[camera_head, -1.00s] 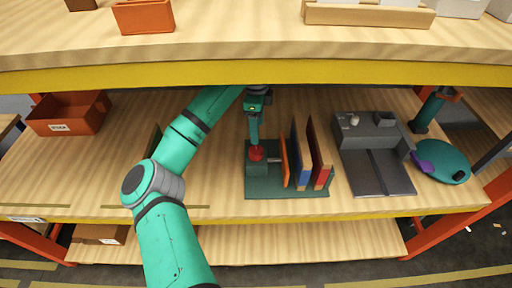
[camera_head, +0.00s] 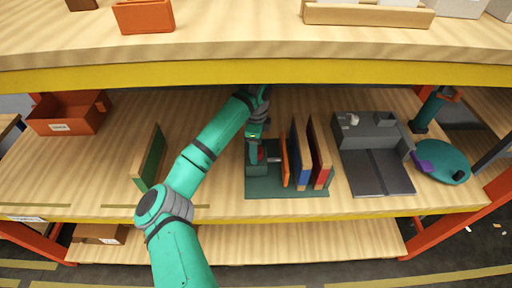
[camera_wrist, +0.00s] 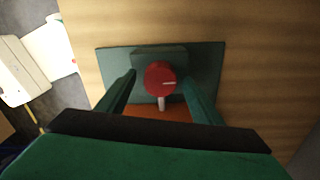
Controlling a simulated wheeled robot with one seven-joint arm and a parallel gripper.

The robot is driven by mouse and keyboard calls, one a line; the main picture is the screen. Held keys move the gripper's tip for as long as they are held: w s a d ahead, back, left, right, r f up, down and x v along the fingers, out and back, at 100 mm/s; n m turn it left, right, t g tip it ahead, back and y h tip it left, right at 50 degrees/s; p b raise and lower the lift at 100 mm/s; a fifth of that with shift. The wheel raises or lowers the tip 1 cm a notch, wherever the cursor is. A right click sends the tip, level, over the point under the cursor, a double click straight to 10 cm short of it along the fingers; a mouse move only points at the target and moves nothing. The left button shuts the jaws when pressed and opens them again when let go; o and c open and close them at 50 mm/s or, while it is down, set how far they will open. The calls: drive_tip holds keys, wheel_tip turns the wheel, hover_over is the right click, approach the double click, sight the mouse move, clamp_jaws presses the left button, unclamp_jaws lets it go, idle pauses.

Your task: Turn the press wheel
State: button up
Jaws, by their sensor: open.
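The press wheel is a red knob (camera_wrist: 160,78) with a pale line on its face, on a dark green block of the press (camera_wrist: 208,56). In the wrist view my gripper (camera_wrist: 160,80) is open, with one finger on each side of the wheel; whether they touch it I cannot tell. In the head view my gripper (camera_head: 258,150) points down over the press base (camera_head: 290,192), and the red wheel is mostly hidden behind it. An orange plate (camera_head: 284,160) stands beside the wheel, joined by a light rod.
A grey machine (camera_head: 375,160) and a teal round device (camera_head: 440,165) are further right. A green board (camera_head: 150,158) stands left of my arm. A shelf with a yellow edge (camera_head: 250,74) overhangs the bench.

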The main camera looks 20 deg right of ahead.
drive_tip(key=c, duration=1.1)
drive_tip(key=shift+o, duration=0.2)
drive_tip(key=shift+m, duration=0.3)
